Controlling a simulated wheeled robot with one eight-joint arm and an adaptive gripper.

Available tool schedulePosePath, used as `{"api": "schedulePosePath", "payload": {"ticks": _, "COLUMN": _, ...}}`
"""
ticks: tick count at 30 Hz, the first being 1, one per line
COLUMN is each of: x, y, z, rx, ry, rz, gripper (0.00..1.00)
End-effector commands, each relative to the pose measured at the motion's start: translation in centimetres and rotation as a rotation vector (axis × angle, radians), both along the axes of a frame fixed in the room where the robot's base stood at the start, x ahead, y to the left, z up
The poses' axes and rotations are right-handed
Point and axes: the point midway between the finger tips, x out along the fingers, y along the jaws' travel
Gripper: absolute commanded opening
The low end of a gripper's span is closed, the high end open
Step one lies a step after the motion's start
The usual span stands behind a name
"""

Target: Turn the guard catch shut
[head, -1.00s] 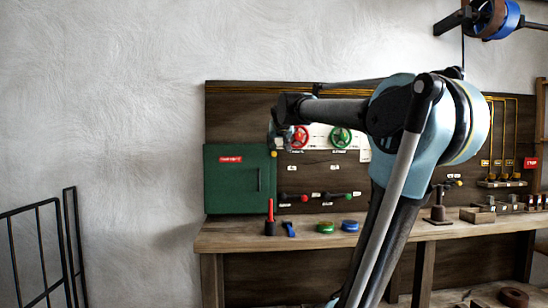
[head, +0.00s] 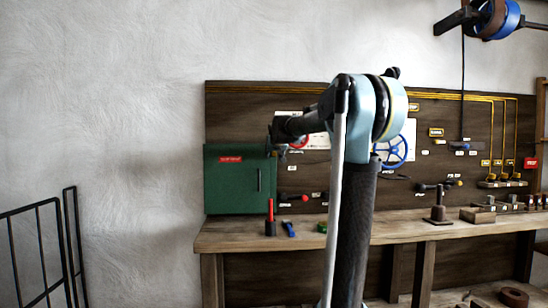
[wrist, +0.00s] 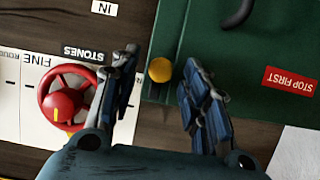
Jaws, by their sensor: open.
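The green guard box (head: 225,185) hangs at the left end of the dark back panel, with a red "STOP FIRST" label on its door. In the wrist view the green guard (wrist: 225,25) fills the upper right. A round yellow knob (wrist: 160,70), which looks like the catch, sits at the guard's edge beside the panel. My gripper (wrist: 160,60) is open, with one finger on each side of the knob in the picture; I cannot tell whether either touches it. In the head view my gripper (head: 276,132) is at the guard's upper right edge, partly hidden by my arm.
A red handwheel (wrist: 65,104) lies close to the left finger. A blue handwheel (head: 393,150) is farther right on the panel. On the bench (head: 235,236) stand a red-handled piece (head: 270,220) and a small blue piece (head: 289,229). A rail (head: 40,245) stands at left.

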Motion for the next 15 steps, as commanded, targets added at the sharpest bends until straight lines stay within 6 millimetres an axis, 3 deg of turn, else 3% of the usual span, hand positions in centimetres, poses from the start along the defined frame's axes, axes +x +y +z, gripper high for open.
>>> {"api": "schedulePosePath", "payload": {"ticks": 15, "x": 1.12, "y": 0.00, "z": -0.50, "rx": -0.001, "ry": 0.000, "rz": 0.000, "gripper": 0.40}}
